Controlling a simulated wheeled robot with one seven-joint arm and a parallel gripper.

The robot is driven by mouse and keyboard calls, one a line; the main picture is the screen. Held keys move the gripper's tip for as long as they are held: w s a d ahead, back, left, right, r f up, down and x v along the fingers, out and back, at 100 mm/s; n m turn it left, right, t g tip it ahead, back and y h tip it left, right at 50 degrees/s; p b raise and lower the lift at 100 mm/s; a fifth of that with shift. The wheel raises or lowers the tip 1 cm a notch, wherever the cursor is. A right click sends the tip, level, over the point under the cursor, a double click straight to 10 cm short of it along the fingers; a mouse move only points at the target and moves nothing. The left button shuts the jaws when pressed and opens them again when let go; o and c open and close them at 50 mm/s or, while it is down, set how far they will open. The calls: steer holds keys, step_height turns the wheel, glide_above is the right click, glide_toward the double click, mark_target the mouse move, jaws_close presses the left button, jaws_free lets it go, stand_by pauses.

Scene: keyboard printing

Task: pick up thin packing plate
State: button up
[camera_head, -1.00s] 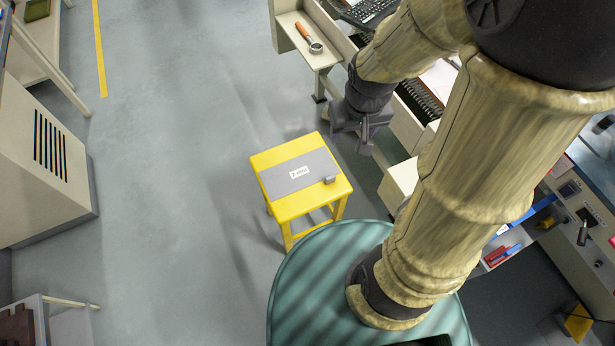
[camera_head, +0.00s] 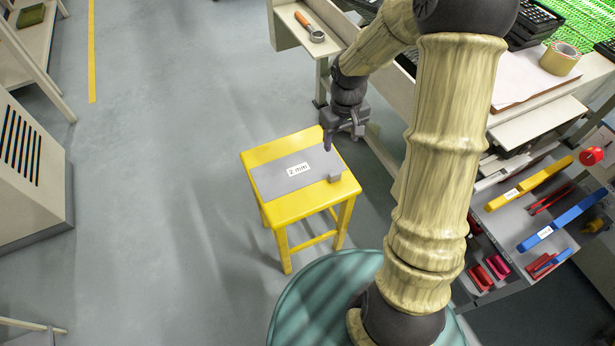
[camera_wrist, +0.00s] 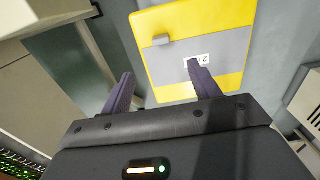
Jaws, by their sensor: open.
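The thin packing plate (camera_head: 275,179) is a flat grey sheet with a white "2 mm" label and a small raised grey block at its right end. It lies flat on a yellow stool (camera_head: 290,208). In the wrist view the plate (camera_wrist: 229,47) lies across the stool beyond my fingers, with the block (camera_wrist: 161,41) towards its left end. My gripper (camera_head: 342,138) hangs above the far right part of the stool, near the block end. Its two fingers (camera_wrist: 162,88) are spread and empty. One fingertip overlaps the label in the wrist view; I see no contact.
A workbench with drawers (camera_head: 530,220) holding coloured tools stands to the right. A wooden-handled tool (camera_head: 308,27) lies on a shelf at the top. A cabinet (camera_head: 30,170) stands at the far left. The floor left of the stool is clear.

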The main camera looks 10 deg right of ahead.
steer(key=b, duration=0.4)
glide_toward(337, 175)
step_height(337, 175, down, 5)
steer(key=shift+w+f, duration=0.1)
stand_by(0.3)
step_height(337, 175, down, 5)
steer(key=shift+a+f+b, duration=0.1)
steer(key=shift+f+b, duration=0.05)
steer(key=shift+b, duration=0.65)
jaws_close()
steer(key=shift+r, duration=0.2)
